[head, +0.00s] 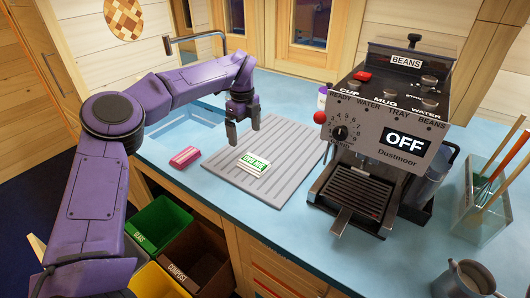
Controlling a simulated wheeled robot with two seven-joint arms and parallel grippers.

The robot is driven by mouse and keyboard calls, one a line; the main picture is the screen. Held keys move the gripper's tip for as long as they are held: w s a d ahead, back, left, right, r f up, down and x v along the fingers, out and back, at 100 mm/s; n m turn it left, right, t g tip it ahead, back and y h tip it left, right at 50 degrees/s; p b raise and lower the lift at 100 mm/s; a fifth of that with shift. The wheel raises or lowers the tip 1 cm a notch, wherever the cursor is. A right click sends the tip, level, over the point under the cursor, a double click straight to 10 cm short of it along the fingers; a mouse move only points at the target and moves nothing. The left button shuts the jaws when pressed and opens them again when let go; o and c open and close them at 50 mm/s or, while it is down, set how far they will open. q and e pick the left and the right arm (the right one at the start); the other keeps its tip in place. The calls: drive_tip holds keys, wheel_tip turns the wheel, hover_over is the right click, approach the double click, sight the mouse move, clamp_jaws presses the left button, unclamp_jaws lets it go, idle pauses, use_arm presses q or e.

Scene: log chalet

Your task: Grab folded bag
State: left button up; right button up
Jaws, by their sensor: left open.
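The folded bag (254,163) appears to be the small flat white packet with a green label, lying on the grey ribbed mat (290,150) on the counter. My left gripper (243,138) is open and empty, pointing down above the mat. In the picture it is just above and slightly left of the packet, apart from it. The exact height of the fingertips over the mat is hard to tell. My right gripper does not show.
A coffee machine (385,140) stands right of the mat. A pink sponge (185,157) lies left of it, near the sink and tap (196,38). A glass utensil holder (483,205) and a mug (463,279) are at right. Open bins (158,222) stand below the counter edge.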

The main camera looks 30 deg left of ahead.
sight(247, 158)
use_arm(q)
drive_tip(key=shift+w+f+p, duration=0.3)
drive_tip(key=shift+w+f, duration=0.2)
drive_tip(key=shift+f, duration=0.2)
drive_tip(key=f, duration=0.1)
drive_tip(key=s+f+p, duration=0.2)
drive_tip(key=f, duration=0.1)
drive_tip(key=shift+a, duration=0.1)
drive_tip(key=f, duration=0.2)
drive_tip(key=w+f+p, duration=0.1)
drive_tip(key=f, duration=0.1)
drive_tip(key=shift+w+f, duration=0.15)
drive_tip(key=shift+f, duration=0.15)
drive_tip(key=shift+s, duration=0.25)
drive_tip(key=shift+s+r, duration=0.1)
drive_tip(key=shift+c, duration=0.9)
drive_tip(key=shift+d, duration=0.2)
drive_tip(key=c, duration=0.9)
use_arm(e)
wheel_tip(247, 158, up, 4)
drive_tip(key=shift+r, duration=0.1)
